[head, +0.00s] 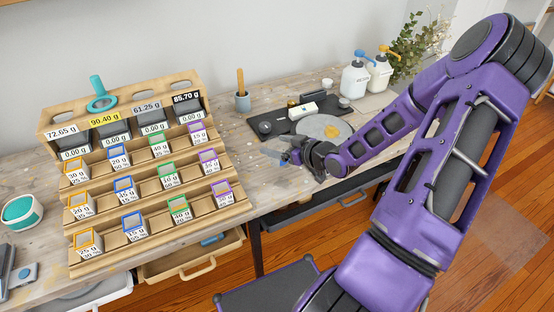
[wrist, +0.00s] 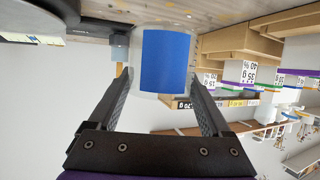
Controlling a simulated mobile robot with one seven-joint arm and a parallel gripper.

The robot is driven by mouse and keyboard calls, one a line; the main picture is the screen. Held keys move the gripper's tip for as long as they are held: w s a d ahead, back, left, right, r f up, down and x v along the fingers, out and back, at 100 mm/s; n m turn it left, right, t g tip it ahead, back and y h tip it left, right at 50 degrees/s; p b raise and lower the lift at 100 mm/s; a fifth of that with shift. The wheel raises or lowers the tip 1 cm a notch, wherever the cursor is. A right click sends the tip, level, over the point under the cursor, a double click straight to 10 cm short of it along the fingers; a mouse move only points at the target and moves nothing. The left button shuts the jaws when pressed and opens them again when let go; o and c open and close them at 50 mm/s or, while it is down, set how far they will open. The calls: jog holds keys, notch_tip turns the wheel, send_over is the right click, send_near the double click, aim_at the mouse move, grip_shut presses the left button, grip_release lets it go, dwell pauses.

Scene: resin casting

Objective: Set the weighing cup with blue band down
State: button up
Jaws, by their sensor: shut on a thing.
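The weighing cup with blue band (wrist: 165,60) is a clear cup with a broad blue patch on its side. In the wrist view, which is upside down, it sits between the two fingers of my gripper (wrist: 160,92), which is shut on it. The cup is mostly hidden there by the gripper. I cannot tell whether its base touches the bench top.
The wooden bench (head: 262,185) has free room left of my gripper. A stepped wooden rack (head: 150,212) with several labelled boxes stands left. A round grey plate (head: 312,121) and black tray (head: 268,127) lie behind my gripper. White pump bottles (head: 354,80) stand farther back.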

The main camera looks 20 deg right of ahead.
jog(key=shift+f+b, duration=0.45)
jog(key=shift+f, duration=1.5)
jog(key=shift+f, duration=0.15)
jog(key=o, duration=1.1)
jog(key=shift+o, duration=0.2)
jog(key=shift+r, duration=0.3)
jog(key=p+v, duration=0.2)
jog(key=v, duration=1)
